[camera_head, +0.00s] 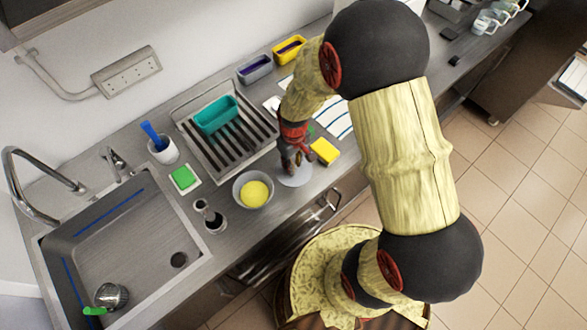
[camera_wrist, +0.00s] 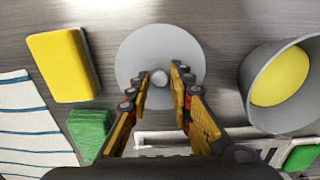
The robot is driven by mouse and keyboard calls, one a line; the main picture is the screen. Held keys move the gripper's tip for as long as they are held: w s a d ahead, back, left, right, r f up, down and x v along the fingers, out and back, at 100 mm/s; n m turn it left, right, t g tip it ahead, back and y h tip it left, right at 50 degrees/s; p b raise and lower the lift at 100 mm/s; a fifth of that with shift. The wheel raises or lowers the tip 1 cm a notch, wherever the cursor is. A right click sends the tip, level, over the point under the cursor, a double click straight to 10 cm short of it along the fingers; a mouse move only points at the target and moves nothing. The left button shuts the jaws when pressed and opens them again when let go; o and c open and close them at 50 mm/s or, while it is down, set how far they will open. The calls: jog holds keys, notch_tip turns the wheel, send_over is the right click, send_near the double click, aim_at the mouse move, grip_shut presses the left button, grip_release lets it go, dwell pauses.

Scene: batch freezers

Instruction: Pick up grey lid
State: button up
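The grey lid (camera_wrist: 135,62) is a flat round disc with a small round knob (camera_wrist: 159,77) in its middle. It lies on the counter, and in the head view the lid (camera_head: 296,177) is partly covered by my gripper. My gripper (camera_head: 292,163) points down over the lid. In the wrist view my gripper (camera_wrist: 159,78) is open, with one finger on each side of the knob. I cannot tell whether the fingers touch the lid.
A grey bowl (camera_head: 240,190) with yellow contents stands left of the lid. A yellow sponge (camera_head: 324,151) lies to its right. A dish rack (camera_head: 195,153) with a teal container (camera_head: 216,114) is behind. A sink (camera_head: 125,240) is at the left.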

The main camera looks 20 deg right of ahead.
grip_shut()
